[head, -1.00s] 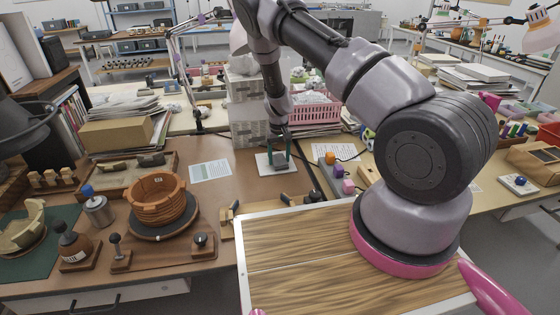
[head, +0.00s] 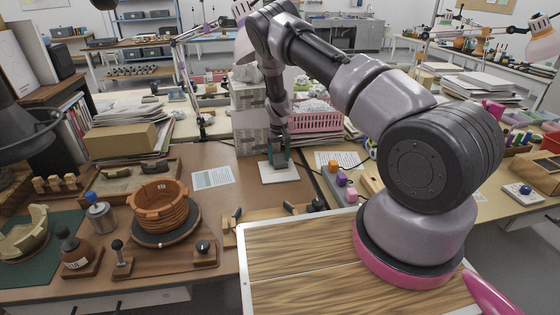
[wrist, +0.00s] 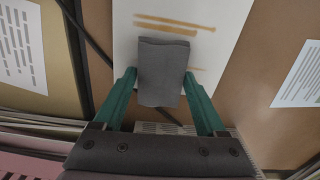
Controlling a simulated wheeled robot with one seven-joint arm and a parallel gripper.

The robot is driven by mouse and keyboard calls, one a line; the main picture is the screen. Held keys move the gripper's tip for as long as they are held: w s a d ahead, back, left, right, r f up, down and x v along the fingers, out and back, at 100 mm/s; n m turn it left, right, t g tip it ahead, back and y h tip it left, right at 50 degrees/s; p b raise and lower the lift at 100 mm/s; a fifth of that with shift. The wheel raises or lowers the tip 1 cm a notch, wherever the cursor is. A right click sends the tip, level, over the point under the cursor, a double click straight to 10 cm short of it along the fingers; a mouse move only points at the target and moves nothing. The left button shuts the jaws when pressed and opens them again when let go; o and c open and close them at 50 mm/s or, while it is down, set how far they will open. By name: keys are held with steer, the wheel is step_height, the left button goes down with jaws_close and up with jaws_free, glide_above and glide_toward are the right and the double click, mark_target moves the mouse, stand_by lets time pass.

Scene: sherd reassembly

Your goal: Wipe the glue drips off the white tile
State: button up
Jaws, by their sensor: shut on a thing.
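The white tile (head: 279,178) lies flat on the brown workbench; it also shows in the wrist view (wrist: 218,62). Amber glue streaks (wrist: 176,23) run across it, one pair beyond the pad and a short one to its right. My gripper (wrist: 160,78) has green fingers shut on a dark grey wiping pad (wrist: 162,62), over the tile. In the head view, my gripper (head: 279,158) is at the tile's back part. The pad hides some of the tile, and I cannot tell whether it touches the surface.
A printed sheet (head: 213,177) lies left of the tile. A block-like stack (head: 250,118) and a pink basket (head: 315,121) stand behind it. A grey strip with coloured knobs (head: 336,184) is to the right. A banded pot (head: 162,208) stands at the left.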

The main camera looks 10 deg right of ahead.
mark_target(276, 172)
steer(key=shift+w, duration=0.55)
steer(key=shift+f, duration=0.1)
steer(key=shift+s, duration=0.1)
steer(key=shift+s, duration=5.25)
steer(key=shift+s+a+f, duration=0.1)
steer(key=shift+a, duration=1.2)
steer(key=shift+w+d+r, duration=0.1)
steer(key=shift+w+r, duration=0.05)
steer(key=shift+w, duration=0.85)
steer(key=shift+w+r, duration=0.1)
steer(key=shift+w, duration=0.9)
